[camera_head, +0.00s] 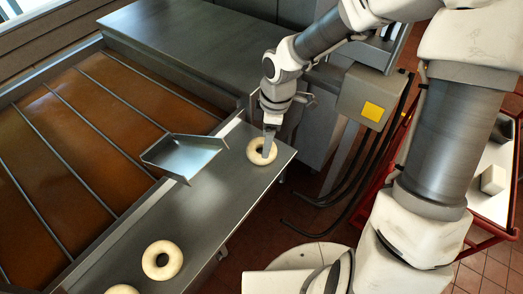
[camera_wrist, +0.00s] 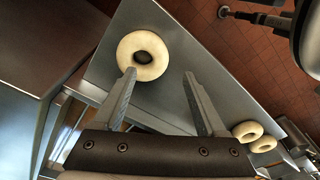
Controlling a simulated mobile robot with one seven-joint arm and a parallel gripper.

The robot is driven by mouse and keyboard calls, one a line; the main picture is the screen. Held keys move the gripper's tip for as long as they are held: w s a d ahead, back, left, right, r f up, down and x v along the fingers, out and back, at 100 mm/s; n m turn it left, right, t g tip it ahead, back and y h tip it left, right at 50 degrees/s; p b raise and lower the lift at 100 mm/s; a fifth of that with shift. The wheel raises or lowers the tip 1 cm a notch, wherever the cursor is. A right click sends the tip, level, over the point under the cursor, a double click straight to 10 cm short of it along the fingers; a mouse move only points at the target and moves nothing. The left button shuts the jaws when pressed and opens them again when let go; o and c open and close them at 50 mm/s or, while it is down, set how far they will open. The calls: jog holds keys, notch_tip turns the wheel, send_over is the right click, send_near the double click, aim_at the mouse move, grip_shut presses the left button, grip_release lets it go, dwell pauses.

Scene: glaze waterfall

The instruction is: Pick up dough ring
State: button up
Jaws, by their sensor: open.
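A pale dough ring (camera_head: 257,152) lies flat on the narrow metal shelf (camera_head: 222,205), near its far right end. My gripper (camera_head: 268,145) is at this ring, and one finger overlaps the ring's right side in the head view. In the wrist view the ring (camera_wrist: 144,55) lies just beyond the tip of the left finger. My gripper (camera_wrist: 160,73) is open there with nothing between its fingers. Whether a finger touches the ring I cannot tell. Another dough ring (camera_head: 162,260) lies on the near part of the shelf, and a third (camera_head: 122,290) is cut off by the bottom edge.
A small metal tray (camera_head: 185,155) juts over the shelf, left of the far ring. Beyond it is a wide vat of brown liquid (camera_head: 95,130) crossed by metal bars. A grey box with a yellow label (camera_head: 373,111) and cables stand to the right. The shelf's middle is clear.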

jog(key=f, duration=0.2)
jog(key=a+f, duration=0.1)
jog(key=f, duration=0.4)
jog(key=shift+a+f+b, duration=0.15)
jog(key=shift+f+b, duration=0.05)
jog(key=shift+b, duration=0.1)
grip_shut()
